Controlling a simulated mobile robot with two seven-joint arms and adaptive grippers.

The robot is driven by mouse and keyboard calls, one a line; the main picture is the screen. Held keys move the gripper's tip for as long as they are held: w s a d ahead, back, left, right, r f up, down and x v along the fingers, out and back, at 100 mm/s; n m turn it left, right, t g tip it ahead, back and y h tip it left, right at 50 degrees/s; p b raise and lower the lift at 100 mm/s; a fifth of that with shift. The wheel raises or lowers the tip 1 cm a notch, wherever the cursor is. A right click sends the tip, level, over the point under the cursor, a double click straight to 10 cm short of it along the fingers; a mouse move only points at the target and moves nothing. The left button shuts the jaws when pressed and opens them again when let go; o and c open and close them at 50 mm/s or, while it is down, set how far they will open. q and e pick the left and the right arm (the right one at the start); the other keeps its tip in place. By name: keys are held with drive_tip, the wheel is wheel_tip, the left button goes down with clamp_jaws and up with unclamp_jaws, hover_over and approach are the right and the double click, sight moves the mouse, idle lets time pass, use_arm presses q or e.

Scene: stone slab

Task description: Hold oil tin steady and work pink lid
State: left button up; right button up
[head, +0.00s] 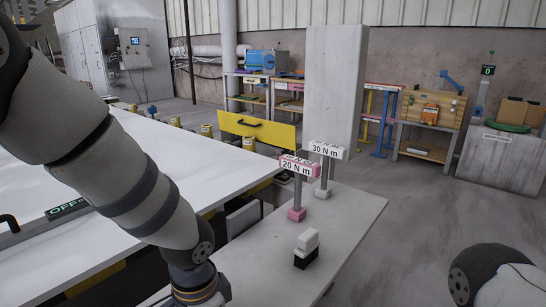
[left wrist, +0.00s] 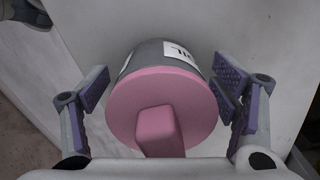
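In the left wrist view the oil tin (left wrist: 170,57) is a dark grey cylinder with white labels, one partly readable. Its pink lid (left wrist: 190,100) faces the camera, with a raised pink grip block (left wrist: 158,130) on it. My left gripper (left wrist: 162,88) is open, with one purple-padded finger on each side of the tin. The right finger looks very close to the tin; I cannot tell whether it touches. The head view does not show the tin or the left fingers. My right gripper is out of view.
The pale slab (head: 347,205) bears two signs, "20 N m" (head: 297,166) on a pink base and "30 N m" (head: 326,150), and a small black-and-white block (head: 306,249). A long white table (head: 60,255) lies left. Floor right of the slab is clear.

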use_arm(q)
wheel_tip(320, 180, up, 12)
drive_tip(key=shift+r, duration=0.1)
idle(0.4)
